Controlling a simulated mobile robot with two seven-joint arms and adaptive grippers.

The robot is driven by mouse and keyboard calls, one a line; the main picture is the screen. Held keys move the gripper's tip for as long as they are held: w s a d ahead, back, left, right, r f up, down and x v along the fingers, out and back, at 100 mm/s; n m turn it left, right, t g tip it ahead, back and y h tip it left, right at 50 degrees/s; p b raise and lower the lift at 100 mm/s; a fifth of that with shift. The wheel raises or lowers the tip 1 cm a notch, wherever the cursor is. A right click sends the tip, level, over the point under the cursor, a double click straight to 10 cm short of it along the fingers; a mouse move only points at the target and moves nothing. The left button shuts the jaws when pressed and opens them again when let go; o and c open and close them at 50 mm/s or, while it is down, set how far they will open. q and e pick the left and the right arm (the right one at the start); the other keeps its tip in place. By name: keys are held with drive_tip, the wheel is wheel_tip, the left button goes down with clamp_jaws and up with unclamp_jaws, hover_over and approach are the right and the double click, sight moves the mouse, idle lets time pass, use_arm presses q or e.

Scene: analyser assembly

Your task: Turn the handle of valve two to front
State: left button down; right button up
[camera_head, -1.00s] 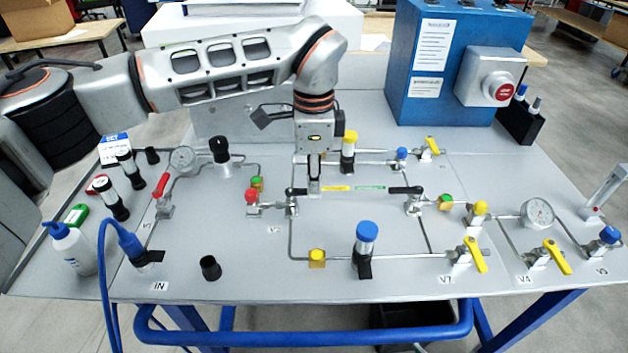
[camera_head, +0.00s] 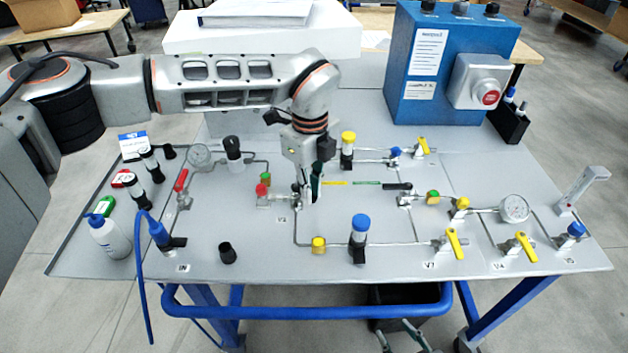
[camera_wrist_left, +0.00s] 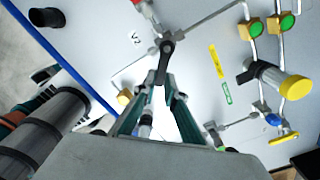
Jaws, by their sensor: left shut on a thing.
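Valve two (camera_head: 294,202) stands left of the middle of the panel, beside the V2 label (camera_head: 282,219). Its black handle (camera_wrist_left: 166,62) shows in the left wrist view, reaching from the valve pivot in between my gripper fingers. In the head view the gripper largely hides the handle. My left gripper (camera_head: 308,198) points down over the valve and is shut on the handle; it also shows in the left wrist view (camera_wrist_left: 160,88). My right gripper (camera_head: 393,327) shows only in part at the bottom edge, below the table, with its fingers apart and empty.
A black-handled valve (camera_head: 402,190) is to the right. A yellow-capped cylinder (camera_head: 348,148) stands close behind my left gripper, and a blue-capped one (camera_head: 359,236) in front right. A red knob (camera_head: 262,190) is close on the left. The blue control box (camera_head: 440,75) is at the back.

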use_arm(q)
drive_tip(key=m, duration=0.2)
drive_tip(key=s+a+m+p, duration=0.1)
drive_tip(key=shift+a+m, duration=0.2)
drive_tip(key=shift+m, duration=0.2)
drive_tip(key=m, duration=0.1)
drive_tip(key=a+m, duration=0.1)
drive_tip(key=m+p, duration=0.1)
drive_tip(key=shift+s+a+f+m, duration=0.1)
drive_tip(key=shift+s+a+m, duration=0.2)
drive_tip(key=shift+m, duration=0.1)
drive_tip(key=shift+a+m, duration=0.2)
drive_tip(key=shift+m, duration=0.5)
drive_tip(key=shift+a, duration=0.1)
use_arm(e)
drive_tip(key=r, duration=0.1)
drive_tip(key=w+r, duration=0.1)
drive_tip(key=r, duration=0.1)
drive_tip(key=shift+d+r, duration=0.1)
drive_tip(key=shift+r, duration=0.05)
use_arm(q)
drive_tip(key=shift+m, duration=0.3)
use_arm(e)
drive_tip(key=shift+s+f, duration=0.1)
drive_tip(key=shift+f, duration=0.1)
use_arm(q)
drive_tip(key=c, duration=2.1)
unclamp_jaws()
use_arm(e)
drive_tip(key=shift+r, duration=0.1)
